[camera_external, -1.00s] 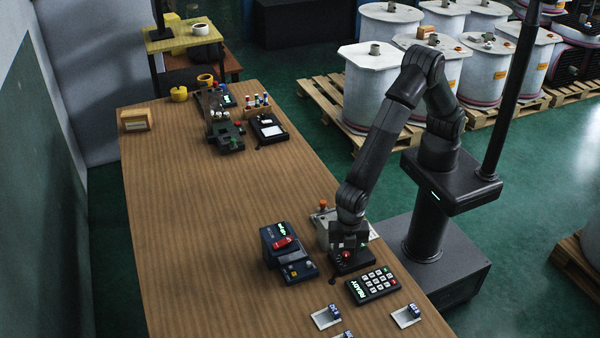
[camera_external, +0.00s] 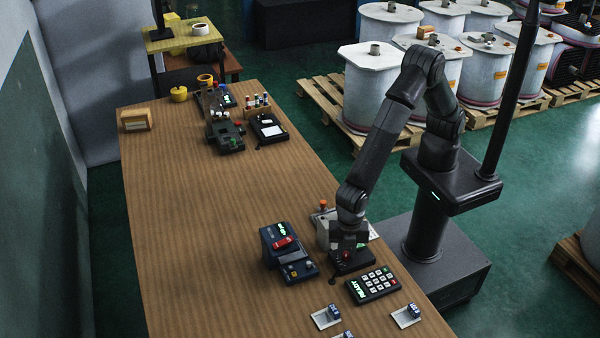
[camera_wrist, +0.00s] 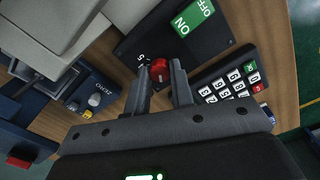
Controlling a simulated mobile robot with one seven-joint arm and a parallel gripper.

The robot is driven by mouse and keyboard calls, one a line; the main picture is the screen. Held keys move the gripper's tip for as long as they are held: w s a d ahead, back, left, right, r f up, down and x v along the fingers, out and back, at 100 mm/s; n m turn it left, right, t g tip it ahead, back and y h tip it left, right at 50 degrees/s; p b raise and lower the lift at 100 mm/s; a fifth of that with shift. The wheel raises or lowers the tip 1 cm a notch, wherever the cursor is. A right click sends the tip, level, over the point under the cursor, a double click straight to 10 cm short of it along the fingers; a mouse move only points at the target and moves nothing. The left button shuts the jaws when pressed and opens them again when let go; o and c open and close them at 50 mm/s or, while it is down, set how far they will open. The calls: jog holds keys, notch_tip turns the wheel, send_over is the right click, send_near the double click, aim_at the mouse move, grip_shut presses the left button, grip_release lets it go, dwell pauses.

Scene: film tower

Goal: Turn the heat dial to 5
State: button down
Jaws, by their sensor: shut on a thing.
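The heat dial is a small red knob (camera_wrist: 159,72) on a black box (camera_wrist: 135,42) with a green ON/OFF switch (camera_wrist: 188,20). My gripper (camera_wrist: 160,78) points down at the box, with one finger on each side of the knob, shut on it. A white mark shows on the knob and a small digit, perhaps a 5, is printed just up and left of it. The other scale marks are hidden or too small to read. In the external view my gripper (camera_external: 347,250) covers most of the box (camera_external: 352,266).
A black keypad (camera_external: 373,285) reading READY stands close in front of the box. A blue device (camera_external: 287,252) with a red lever is to its left. A grey box with an orange knob (camera_external: 323,205) stands behind. The middle of the wooden table (camera_external: 200,220) is clear.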

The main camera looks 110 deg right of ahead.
jog(key=m, duration=1)
jog(key=shift+m, duration=0.4)
jog(key=m, duration=0.5)
jog(key=shift+m, duration=0.3)
jog(key=m, duration=0.5)
jog(key=shift+m, duration=0.4)
jog(key=c, duration=1.3)
grip_release()
jog(key=shift+o, duration=0.2)
